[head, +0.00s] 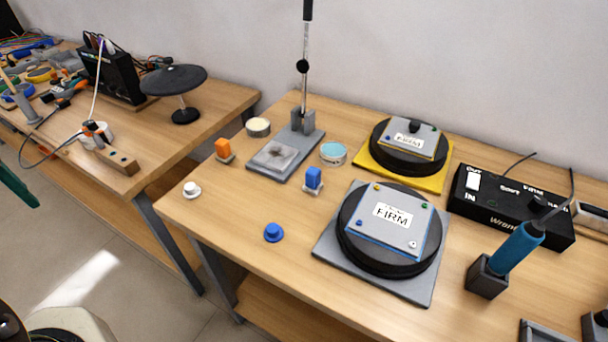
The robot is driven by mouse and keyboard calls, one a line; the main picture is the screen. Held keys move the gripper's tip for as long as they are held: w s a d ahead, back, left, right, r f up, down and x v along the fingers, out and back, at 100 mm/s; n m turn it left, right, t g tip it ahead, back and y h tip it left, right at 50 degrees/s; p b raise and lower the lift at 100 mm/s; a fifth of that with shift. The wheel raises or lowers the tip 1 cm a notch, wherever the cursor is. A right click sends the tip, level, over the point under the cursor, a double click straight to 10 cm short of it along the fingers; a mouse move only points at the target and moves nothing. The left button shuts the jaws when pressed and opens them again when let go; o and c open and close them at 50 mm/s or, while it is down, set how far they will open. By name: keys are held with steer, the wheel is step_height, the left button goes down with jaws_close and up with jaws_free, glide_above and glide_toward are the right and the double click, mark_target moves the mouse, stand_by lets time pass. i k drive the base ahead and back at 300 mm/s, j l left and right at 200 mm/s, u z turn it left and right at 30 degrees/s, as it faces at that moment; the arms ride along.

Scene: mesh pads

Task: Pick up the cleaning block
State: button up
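No label marks which thing is the cleaning block, and I cannot tell for sure. My gripper does not show in this view.
Two black round pads with plates reading FIRM stand on a grey mat (430,288) and a yellow mat (434,181). A tall rod (305,90) rises behind the blocks. A blue-handled tool (517,247) stands at right. The table's front left is mostly clear.

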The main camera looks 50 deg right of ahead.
mark_target(313, 185)
steer(key=z, duration=1.8)
steer(key=l+u, duration=0.25)
steer(key=u, duration=0.15)
steer(key=l+u, duration=0.3)
steer(key=u, duration=0.15)
steer(key=l+u, duration=0.25)
steer(key=u, duration=0.15)
